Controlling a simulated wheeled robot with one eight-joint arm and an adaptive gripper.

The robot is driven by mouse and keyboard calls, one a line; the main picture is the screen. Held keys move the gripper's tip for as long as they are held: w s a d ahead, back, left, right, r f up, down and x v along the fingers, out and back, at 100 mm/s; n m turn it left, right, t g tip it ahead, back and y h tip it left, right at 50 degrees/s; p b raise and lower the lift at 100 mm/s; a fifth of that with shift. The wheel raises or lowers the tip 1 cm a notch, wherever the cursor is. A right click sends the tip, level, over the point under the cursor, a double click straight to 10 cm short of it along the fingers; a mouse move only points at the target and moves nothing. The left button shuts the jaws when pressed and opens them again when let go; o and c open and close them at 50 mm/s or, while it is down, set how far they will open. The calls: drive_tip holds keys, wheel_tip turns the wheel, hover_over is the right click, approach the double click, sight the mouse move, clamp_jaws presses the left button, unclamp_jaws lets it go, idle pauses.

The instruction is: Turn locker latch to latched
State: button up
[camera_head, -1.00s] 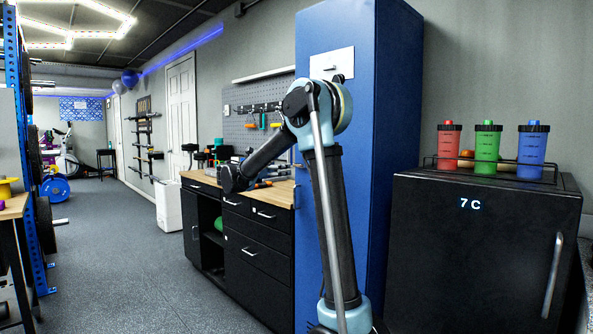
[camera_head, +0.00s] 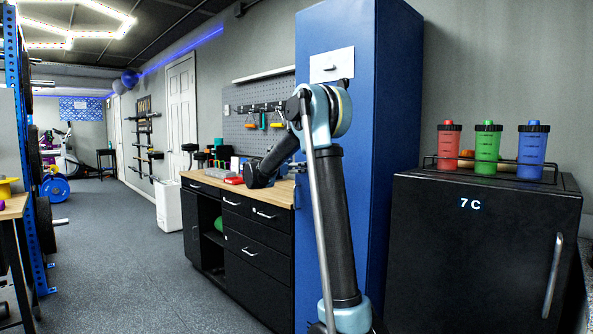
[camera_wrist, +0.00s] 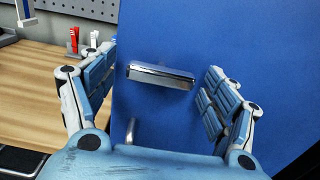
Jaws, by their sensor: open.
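The tall blue locker (camera_head: 398,130) stands in the middle of the head view, and its blue door fills much of the wrist view (camera_wrist: 270,50). A silver bar latch (camera_wrist: 160,75) sits on the door, lying nearly level and tilted slightly down to the right. My gripper (camera_wrist: 160,64) is open, with one finger on each side of the latch as seen from the wrist. No contact with the latch is visible. A second metal handle (camera_wrist: 130,130) shows lower, partly hidden by my gripper. In the head view my arm covers part of the locker front, and I cannot make out the gripper or latch.
A wooden-topped workbench (camera_head: 275,193) with dark drawers adjoins the locker's left side, with small items on it. A black fridge (camera_head: 470,250) carrying three shaker bottles stands to the right. Open floor (camera_head: 140,270) lies to the left.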

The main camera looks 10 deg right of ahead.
drive_tip(key=shift+c, duration=0.2)
drive_tip(key=c, duration=1)
drive_tip(key=shift+m, duration=9)
drive_tip(key=shift+s+f, duration=0.1)
drive_tip(key=o, duration=1)
drive_tip(key=shift+o, duration=0.2)
